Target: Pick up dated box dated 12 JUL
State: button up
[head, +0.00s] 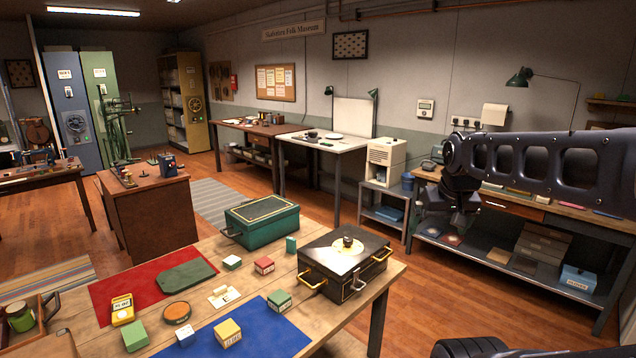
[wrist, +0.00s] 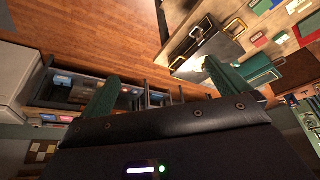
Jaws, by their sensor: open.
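Several small boxes stand on the wooden table in the head view. A yellow box with a printed label (head: 228,333) is on the blue mat, and a green labelled box (head: 279,301) is at that mat's edge. A red labelled box (head: 264,265) stands farther back. A yellow labelled box (head: 122,309) is on the red mat's edge. The printing is too small to read, so I cannot tell which is dated 12 JUL. My gripper (head: 452,205) is raised right of the table, apart from all boxes. In the wrist view it (wrist: 161,72) is open and empty.
A black case with brass handles (head: 345,262) and a green metal box (head: 262,221) stand at the table's back. A blue mat (head: 262,335) and a red mat (head: 105,290) lie on the table. A workbench (head: 560,213) runs along the right wall behind my arm.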

jog(key=shift+s+d+f, duration=0.1)
jog(key=shift+s+f, duration=0.15)
jog(key=shift+s, duration=0.15)
jog(key=c, duration=0.4)
jog(key=shift+c, duration=0.2)
jog(key=shift+r, duration=0.1)
